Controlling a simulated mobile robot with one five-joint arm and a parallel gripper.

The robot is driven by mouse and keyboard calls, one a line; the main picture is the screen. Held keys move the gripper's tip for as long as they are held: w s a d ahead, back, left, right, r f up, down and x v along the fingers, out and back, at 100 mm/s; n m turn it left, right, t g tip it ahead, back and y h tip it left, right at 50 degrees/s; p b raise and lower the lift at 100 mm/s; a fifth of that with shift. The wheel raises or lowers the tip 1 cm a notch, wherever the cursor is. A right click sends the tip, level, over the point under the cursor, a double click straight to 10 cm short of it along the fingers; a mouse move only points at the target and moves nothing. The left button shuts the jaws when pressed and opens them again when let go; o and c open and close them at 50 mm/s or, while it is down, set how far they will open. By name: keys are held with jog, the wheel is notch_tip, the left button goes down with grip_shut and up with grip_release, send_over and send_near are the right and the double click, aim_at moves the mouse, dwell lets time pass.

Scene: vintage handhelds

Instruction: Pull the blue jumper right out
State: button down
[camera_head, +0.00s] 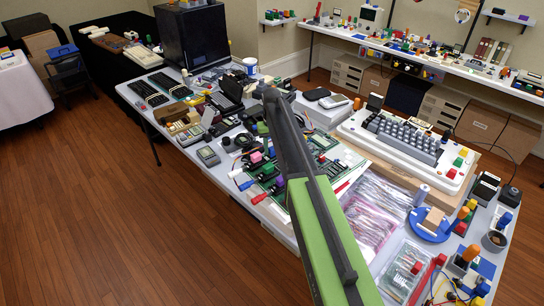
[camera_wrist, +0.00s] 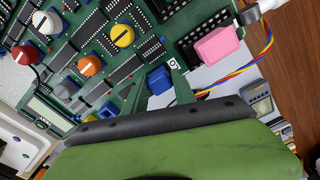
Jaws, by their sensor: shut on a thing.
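The blue jumper (camera_wrist: 159,80) is a small blue block between the two green fingers of my gripper (camera_wrist: 158,88) in the wrist view. The fingers are shut on its sides. It shows against the lower edge of the green circuit board (camera_wrist: 125,60), beside a small white part with a dark hole. I cannot tell whether its underside is seated or clear of the board. The board also shows in the head view (camera_head: 268,180), partly behind my arm, which hides the jumper and my fingertips there.
A pink block (camera_wrist: 219,44) and multicoloured wires (camera_wrist: 240,62) are close on the right in the wrist view. Several coloured knobs, such as a yellow one (camera_wrist: 122,36), stand on the board. The table is crowded; a cream keyboard unit (camera_head: 405,140) stands to the right.

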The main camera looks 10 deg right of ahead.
aim_at(272, 148)
jog(key=shift+r+p, duration=0.85)
jog(key=shift+r, duration=0.05)
dwell(0.5)
notch_tip(272, 148, up, 4)
jog(key=p, duration=0.4)
jog(key=shift+r, duration=0.1)
